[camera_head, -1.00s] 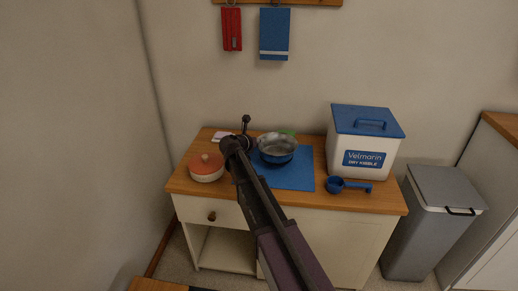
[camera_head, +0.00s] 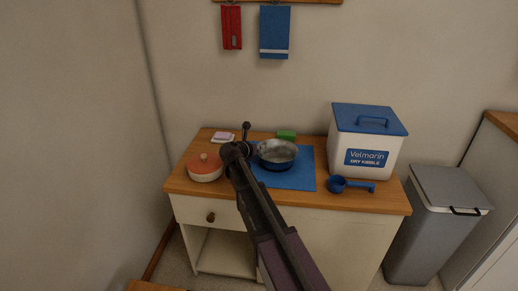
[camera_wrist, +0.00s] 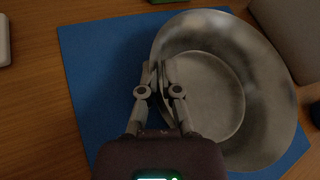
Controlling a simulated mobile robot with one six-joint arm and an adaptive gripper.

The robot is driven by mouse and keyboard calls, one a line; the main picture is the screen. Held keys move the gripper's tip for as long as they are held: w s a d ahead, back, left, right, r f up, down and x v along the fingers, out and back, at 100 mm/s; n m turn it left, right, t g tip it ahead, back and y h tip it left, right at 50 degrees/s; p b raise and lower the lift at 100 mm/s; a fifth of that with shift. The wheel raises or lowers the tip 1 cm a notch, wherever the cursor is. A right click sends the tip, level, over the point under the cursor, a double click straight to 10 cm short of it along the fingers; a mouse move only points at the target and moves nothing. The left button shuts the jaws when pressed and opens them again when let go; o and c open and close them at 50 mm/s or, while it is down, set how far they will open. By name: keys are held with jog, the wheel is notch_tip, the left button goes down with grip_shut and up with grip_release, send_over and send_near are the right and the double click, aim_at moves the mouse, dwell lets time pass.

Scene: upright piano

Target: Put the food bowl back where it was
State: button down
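The food bowl (camera_head: 277,154), metal inside and blue outside, is empty and roughly level over the blue mat (camera_head: 290,181). It looks down on the mat or very close to it; I cannot tell for certain. In the wrist view the bowl (camera_wrist: 208,92) fills the right half, over the mat (camera_wrist: 95,60). My gripper (camera_wrist: 160,68) is at the bowl's left rim, one finger outside and one inside, pinched on the rim. In the head view my own arm hides the gripper's fingers and the bowl's left edge.
A lidded orange-and-white pot (camera_head: 206,168) stands left of my arm. A green block (camera_head: 286,135) and a pink item (camera_head: 223,136) lie behind. A kibble bin (camera_head: 364,145) and a blue scoop (camera_head: 350,185) are right of the mat. The mat's front is clear.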

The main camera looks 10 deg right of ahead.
jog(key=shift+f, duration=0.15)
jog(key=c, duration=0.8)
grip_release()
jog(key=shift+a, duration=0.1)
jog(key=shift+r, duration=0.25)
jog(key=shift+s+a+r+p, duration=0.1)
jog(key=shift+s+a+p, duration=0.05)
jog(key=shift+p, duration=0.15)
jog(key=p+v, duration=0.4)
jog(key=v, duration=0.7)
jog(key=shift+s, duration=0.15)
jog(key=shift+o, duration=0.2)
jog(key=shift+a, duration=0.1)
